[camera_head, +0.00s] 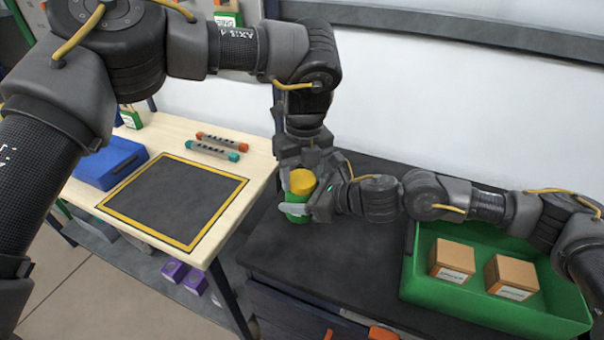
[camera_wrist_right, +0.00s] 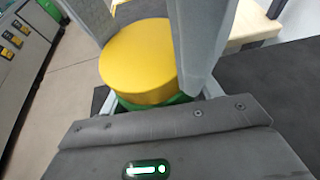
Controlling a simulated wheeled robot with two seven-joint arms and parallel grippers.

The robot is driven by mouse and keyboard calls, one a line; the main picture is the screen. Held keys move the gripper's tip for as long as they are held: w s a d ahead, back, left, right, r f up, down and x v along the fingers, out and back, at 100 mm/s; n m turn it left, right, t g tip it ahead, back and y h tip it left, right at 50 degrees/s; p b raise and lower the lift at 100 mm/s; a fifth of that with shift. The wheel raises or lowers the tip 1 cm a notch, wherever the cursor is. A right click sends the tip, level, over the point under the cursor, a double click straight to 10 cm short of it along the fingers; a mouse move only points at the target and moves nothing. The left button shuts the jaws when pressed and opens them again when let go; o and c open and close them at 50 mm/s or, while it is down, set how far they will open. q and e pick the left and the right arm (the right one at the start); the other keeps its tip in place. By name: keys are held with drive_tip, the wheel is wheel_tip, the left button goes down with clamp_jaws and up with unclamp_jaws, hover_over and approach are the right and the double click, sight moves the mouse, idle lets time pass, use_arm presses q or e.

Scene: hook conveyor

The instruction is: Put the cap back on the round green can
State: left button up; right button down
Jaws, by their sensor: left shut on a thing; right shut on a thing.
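The round green can (camera_head: 296,207) is held upright above the left part of the dark worktop, with my right gripper (camera_head: 304,209) shut on its body from the right. The yellow cap (camera_head: 302,181) is at the can's top, and my left gripper (camera_head: 302,176) comes down from above, shut on it. In the right wrist view the cap (camera_wrist_right: 140,62) covers the top of the can, and a green strip of the can (camera_wrist_right: 150,104) shows below it. I cannot tell whether the cap is fully seated.
A green tray (camera_head: 468,318) with two brown boxes (camera_head: 452,261) stands at the right of the dark worktop (camera_head: 330,265). On the left, a wooden table holds a yellow-bordered mat (camera_head: 172,200), a blue bin (camera_head: 108,165) and two cylinders (camera_head: 217,145). A gap separates the table and worktop.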

use_arm(q)
drive_tip(key=o, duration=1.1)
drive_tip(key=shift+r, duration=0.1)
drive_tip(key=shift+d+r, duration=0.1)
drive_tip(key=shift+r, duration=2.15)
drive_tip(key=shift+c, duration=0.6)
